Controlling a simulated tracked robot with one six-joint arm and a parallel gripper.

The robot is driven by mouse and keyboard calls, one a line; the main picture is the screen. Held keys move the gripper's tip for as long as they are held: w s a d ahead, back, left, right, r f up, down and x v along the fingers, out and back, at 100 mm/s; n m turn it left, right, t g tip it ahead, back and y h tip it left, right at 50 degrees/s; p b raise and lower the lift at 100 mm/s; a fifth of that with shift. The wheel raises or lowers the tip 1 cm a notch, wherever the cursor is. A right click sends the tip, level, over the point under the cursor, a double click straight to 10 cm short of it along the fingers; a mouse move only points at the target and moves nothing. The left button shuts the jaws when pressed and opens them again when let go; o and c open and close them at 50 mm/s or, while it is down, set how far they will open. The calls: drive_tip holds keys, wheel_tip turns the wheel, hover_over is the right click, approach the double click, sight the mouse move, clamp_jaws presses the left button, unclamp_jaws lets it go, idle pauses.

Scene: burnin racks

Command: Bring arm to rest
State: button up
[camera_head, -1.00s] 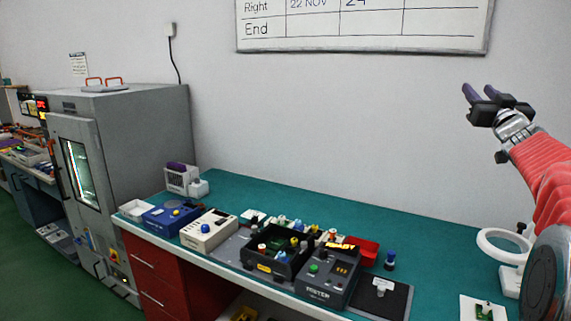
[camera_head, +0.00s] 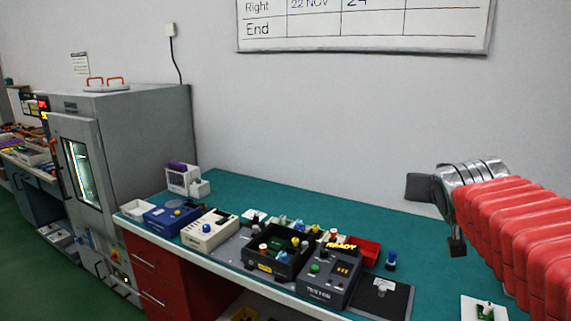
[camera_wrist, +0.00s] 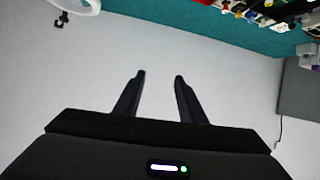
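My gripper (camera_wrist: 160,82) shows in the wrist view with its two dark fingers apart and nothing between them. The pale wall lies beyond the fingers. In the head view my red-sleeved arm reaches in from the right edge, above the right end of the bench. Its silver wrist and dark end parts show there, but the fingers cannot be made out.
The green bench top (camera_head: 300,206) holds a tester (camera_head: 330,280), a black tray (camera_head: 262,262), a cream device (camera_head: 208,232) and a blue device (camera_head: 172,216). A grey cabinet (camera_head: 150,130) stands left. A whiteboard (camera_head: 370,25) hangs above.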

drive_tip(key=s+a+f+n+g+y, duration=0.1)
drive_tip(key=s+a+f+g, duration=0.1)
drive_tip(key=s+a+f, duration=0.3)
drive_tip(key=s+a+f+n+g+y, duration=0.1)
drive_tip(key=s+a+f+g, duration=0.1)
drive_tip(key=s+a+f, duration=0.3)
drive_tip(key=s+a+f+n+g+y, duration=0.1)
drive_tip(key=s+a+f, duration=0.3)
drive_tip(key=s+f, duration=0.6)
drive_tip(key=s+g+y, duration=0.1)
drive_tip(key=s, duration=0.3)
drive_tip(key=shift+s+a+f+n+g, duration=0.3)
drive_tip(key=shift+a+f+n, duration=0.1)
